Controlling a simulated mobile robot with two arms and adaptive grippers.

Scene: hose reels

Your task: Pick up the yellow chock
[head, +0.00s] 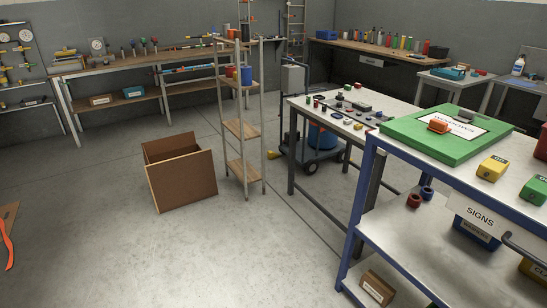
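A small yellow object (337,157) lies on the floor beside the dark wheeled cart under the far end of the middle table; it may be the yellow chock, but it is too small to tell its shape. A yellow block with a dark label (491,169) sits on the blue-framed table at the right, in front of the green case. Which of these the task names I cannot tell for certain.
The blue-framed table (404,175) holds a green case (405,133) with an orange object (438,126) on top. A wooden shelf stand (241,130) and an open brown box (183,180) stand on the floor. The floor in front (200,260) is clear.

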